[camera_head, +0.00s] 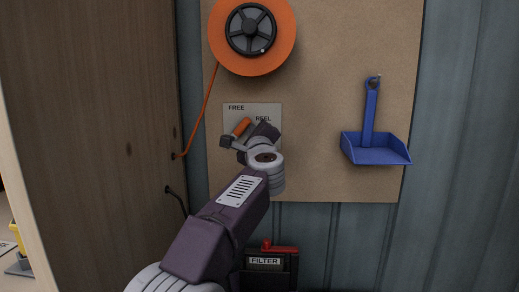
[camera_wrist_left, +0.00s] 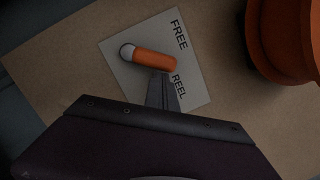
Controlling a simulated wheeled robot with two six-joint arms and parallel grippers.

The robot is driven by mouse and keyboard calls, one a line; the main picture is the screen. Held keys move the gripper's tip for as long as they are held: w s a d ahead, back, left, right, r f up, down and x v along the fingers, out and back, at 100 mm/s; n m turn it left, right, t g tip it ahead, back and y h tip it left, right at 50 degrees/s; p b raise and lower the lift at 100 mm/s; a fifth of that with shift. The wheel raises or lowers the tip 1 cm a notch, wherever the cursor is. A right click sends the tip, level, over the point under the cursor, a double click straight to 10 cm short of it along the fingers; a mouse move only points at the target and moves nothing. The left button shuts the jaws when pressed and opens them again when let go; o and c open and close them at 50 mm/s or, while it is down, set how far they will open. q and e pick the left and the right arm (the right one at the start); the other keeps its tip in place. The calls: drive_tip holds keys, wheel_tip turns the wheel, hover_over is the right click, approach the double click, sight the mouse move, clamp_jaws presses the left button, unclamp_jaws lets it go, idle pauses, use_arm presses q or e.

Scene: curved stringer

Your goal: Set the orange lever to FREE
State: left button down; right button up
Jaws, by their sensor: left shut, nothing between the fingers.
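The orange lever (camera_head: 241,127) is mounted on a pale plate (camera_head: 233,115) marked FREE and REEL. In the left wrist view the lever (camera_wrist_left: 155,62) runs from a grey round end to an orange tip. The tip points between the words FREE (camera_wrist_left: 180,35) and REEL (camera_wrist_left: 178,86). My left gripper (camera_head: 243,140) is in front of the plate and hides its lower part. In the left wrist view its fingers (camera_wrist_left: 161,84) are shut and empty, at the lever's REEL side; I cannot tell whether they touch it. My right gripper is not in view.
An orange reel (camera_head: 282,50) hangs above the plate, its cord running down left to the wooden panel (camera_head: 110,140). A blue dustpan (camera_head: 372,148) hangs at right. A FILTER box (camera_head: 265,262) with a red handle is below. The board between plate and dustpan is clear.

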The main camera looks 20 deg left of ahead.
sight(244, 120)
use_arm(q)
drive_tip(key=shift+s+a+r+n+y+p, duration=0.15)
drive_tip(key=shift+a+r+n+p, duration=0.2)
drive_tip(key=shift+r+n, duration=0.2)
drive_tip(key=shift+s+a+r+n+y+p, duration=0.15)
drive_tip(key=shift+a+r+n+p, duration=0.15)
drive_tip(key=shift+r+n, duration=0.2)
drive_tip(key=shift+a+r+n+g, duration=0.35)
drive_tip(key=shift+n+g, duration=0.05)
drive_tip(key=shift+n, duration=0.35)
drive_tip(key=shift+a+r, duration=0.1)
drive_tip(key=shift+a, duration=0.1)
drive_tip(key=shift+s+a+r+p, duration=0.1)
drive_tip(key=shift+p, duration=0.2)
